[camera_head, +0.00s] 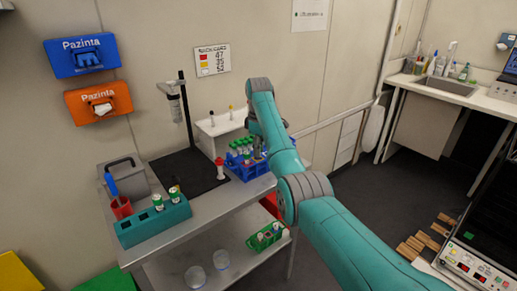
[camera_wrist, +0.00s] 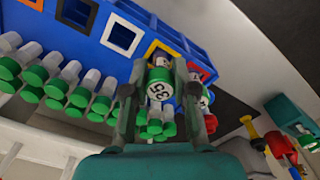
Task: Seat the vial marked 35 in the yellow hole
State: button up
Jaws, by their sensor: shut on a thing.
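In the wrist view, my gripper (camera_wrist: 160,95) is shut on the vial marked 35 (camera_wrist: 160,82). The vial has a white label with the number 35 and a green end. It is held over or at the blue rack (camera_wrist: 150,22), whose square openings have coloured frames. A yellow-orange frame (camera_wrist: 150,47) shows right behind the vial and is partly hidden by it. I cannot tell whether the vial's far end is inside that hole. In the head view, my gripper (camera_head: 258,148) is at the blue rack (camera_head: 240,172), largely hidden by the arm.
Several other green-capped vials (camera_head: 243,145) crowd the blue rack. A teal rack (camera_head: 150,228) with green-capped vials stands at the table's front left. A stand (camera_head: 184,105) rises behind a black mat (camera_head: 190,173). A wall sign (camera_head: 212,60) pairs colours with numbers.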

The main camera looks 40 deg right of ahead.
jog(key=shift+f, duration=0.5)
dwell(0.3)
jog(key=o, duration=1)
jog(key=shift+c, duration=0.2)
jog(key=shift+r, duration=0.1)
